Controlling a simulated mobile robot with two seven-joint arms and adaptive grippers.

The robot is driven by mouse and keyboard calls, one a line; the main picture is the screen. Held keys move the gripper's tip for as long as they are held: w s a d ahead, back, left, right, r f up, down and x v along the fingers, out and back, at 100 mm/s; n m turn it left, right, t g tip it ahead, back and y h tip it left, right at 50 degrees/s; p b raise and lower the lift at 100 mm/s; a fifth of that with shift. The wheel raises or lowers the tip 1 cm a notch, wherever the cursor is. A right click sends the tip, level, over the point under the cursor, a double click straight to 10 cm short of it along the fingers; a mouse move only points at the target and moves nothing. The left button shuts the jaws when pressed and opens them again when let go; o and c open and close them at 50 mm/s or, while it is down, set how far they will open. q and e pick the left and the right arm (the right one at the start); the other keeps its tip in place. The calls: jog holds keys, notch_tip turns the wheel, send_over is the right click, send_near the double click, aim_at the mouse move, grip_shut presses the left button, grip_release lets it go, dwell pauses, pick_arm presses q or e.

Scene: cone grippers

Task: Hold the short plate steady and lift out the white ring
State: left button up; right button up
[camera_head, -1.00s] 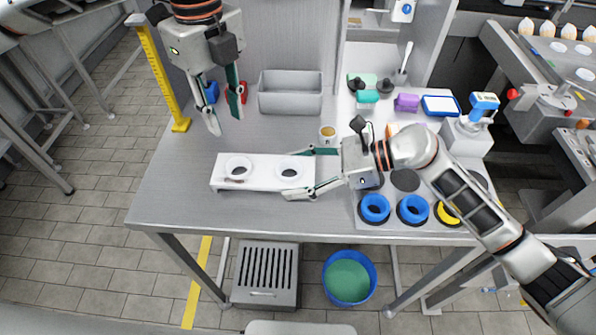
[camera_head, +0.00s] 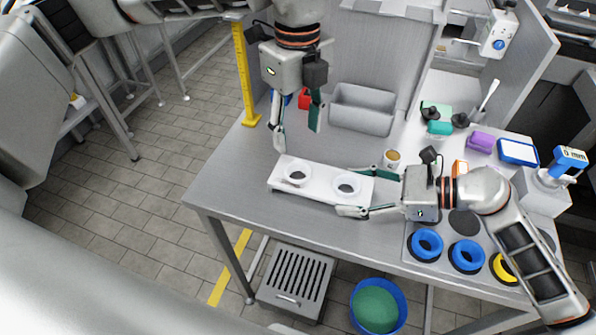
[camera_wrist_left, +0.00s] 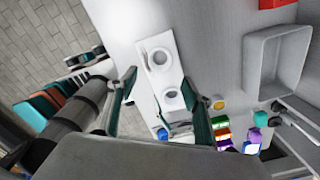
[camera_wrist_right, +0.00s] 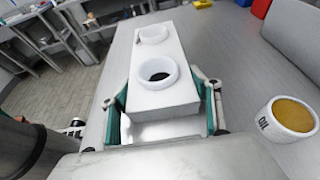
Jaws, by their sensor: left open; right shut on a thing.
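The short plate (camera_head: 320,186) is a white block with two holes, lying on the grey table. A white ring (camera_head: 346,184) sits at its right hole and another (camera_head: 297,176) at its left hole. Both rings also show in the right wrist view, one near (camera_wrist_right: 158,72) and one far (camera_wrist_right: 153,35). My right gripper (camera_head: 362,190) is shut across the plate's right end, one finger on each side. My left gripper (camera_head: 297,137) is open and empty, pointing down above and behind the plate's left end. Its spread fingers also show in the left wrist view (camera_wrist_left: 160,88).
A grey bin (camera_head: 362,108) stands behind the plate and a small yellow-topped cup (camera_head: 392,158) near my right gripper. Blue rings (camera_head: 427,245) lie at the right front. A yellow post (camera_head: 243,75) stands at the left edge. Bare table (camera_head: 240,185) lies left of the plate.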

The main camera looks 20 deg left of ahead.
aim_at(298, 163)
pick_arm(q)
jog(key=shift+f, duration=5.05)
jog(key=shift+c, duration=0.4)
jog(key=c, duration=0.6)
jog(key=shift+r, duration=0.15)
jog(key=shift+r, duration=2.35)
pick_arm(e)
jog(key=o, duration=1.4)
